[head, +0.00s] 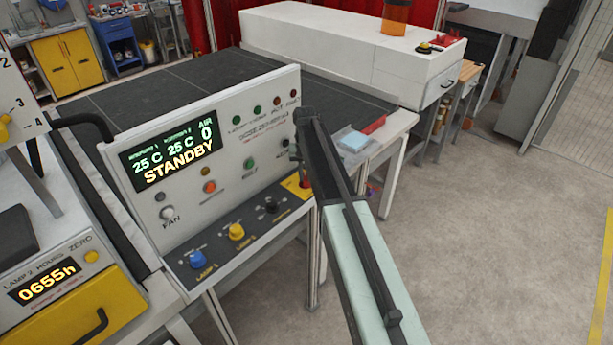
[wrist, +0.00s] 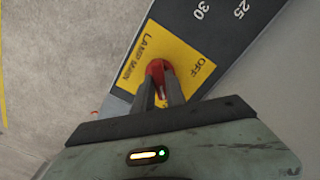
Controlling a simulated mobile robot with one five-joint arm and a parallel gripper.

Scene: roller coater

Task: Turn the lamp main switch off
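The lamp main switch (wrist: 157,67) is a red knob on a yellow plate (wrist: 183,60) marked "LAMP MAIN" and "OFF" in the wrist view. My gripper (wrist: 161,82) is at the knob. Its two grey fingers stand close together on either side of a narrow red part, and appear shut on it. The fingers hide part of the knob, so its pointing direction is unclear. In the head view, my arm hides most of the switch; a bit of the yellow plate (head: 292,184) shows at the panel's right end.
The control panel (head: 220,150) reads "STANDBY". Blue (head: 198,259), yellow (head: 236,231) and black (head: 271,205) knobs line its lower ledge, left of my gripper. A conveyor table (head: 190,90) lies behind. The floor (head: 500,220) to the right is clear.

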